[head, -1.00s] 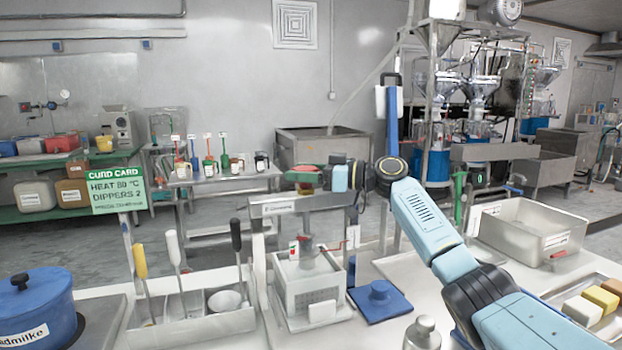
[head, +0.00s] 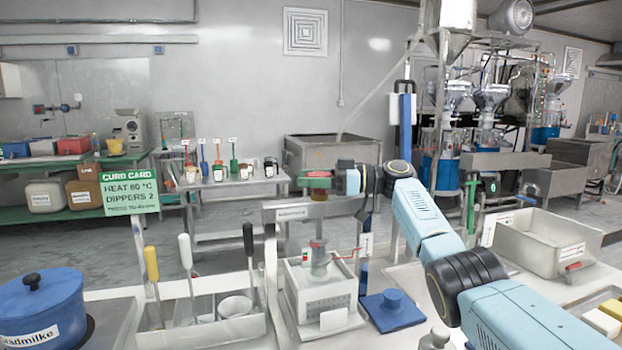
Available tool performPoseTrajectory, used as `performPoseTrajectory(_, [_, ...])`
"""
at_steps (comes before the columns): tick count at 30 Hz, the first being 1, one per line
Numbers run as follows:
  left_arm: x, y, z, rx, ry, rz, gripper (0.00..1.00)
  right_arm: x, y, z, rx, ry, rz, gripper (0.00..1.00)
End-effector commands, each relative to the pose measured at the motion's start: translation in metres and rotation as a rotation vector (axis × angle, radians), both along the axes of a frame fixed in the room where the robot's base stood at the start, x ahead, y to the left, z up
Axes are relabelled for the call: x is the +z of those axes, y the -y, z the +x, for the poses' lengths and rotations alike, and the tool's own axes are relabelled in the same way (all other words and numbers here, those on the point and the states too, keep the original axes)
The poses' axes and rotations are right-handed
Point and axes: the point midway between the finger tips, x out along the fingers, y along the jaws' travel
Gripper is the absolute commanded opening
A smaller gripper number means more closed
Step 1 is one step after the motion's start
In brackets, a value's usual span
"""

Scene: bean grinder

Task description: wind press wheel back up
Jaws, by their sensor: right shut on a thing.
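The press wheel (head: 315,183), green and reddish, sits above the crossbar (head: 293,212) of the metal press frame. My right gripper (head: 334,182) reaches it from the right and is shut at its right edge. The fingertips are small and partly hidden. I cannot tell whether this piece presses into the box. My left gripper is not in view.
A bin with dippers (head: 200,331) and a blue pot (head: 40,308) stand left. A steel basin (head: 545,240) and a tray of blocks (head: 603,322) are at right, beyond my right arm.

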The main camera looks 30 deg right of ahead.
Motion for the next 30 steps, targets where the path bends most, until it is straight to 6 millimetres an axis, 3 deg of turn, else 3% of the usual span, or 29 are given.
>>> performPoseTrajectory(9, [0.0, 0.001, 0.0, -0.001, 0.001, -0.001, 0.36, -0.008, -0.001, 0.0, 0.005, -0.015, -0.009, 0.35])
performPoseTrajectory(10, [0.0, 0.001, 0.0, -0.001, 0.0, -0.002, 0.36, -0.008, -0.001, 0.0, 0.006, -0.015, -0.009, 0.61])
performPoseTrajectory(15, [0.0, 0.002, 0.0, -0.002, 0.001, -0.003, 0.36, -0.006, 0.0, 0.0, 0.004, -0.011, -0.007, 0.8])
performPoseTrajectory(24, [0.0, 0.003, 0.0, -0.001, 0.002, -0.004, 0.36, -0.003, 0.002, -0.001, 0.002, -0.006, -0.003, 0.8])
performPoseTrajectory(30, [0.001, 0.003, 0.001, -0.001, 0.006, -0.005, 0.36, -0.003, 0.025, -0.016, 0.0, -0.006, -0.004, 0.8])
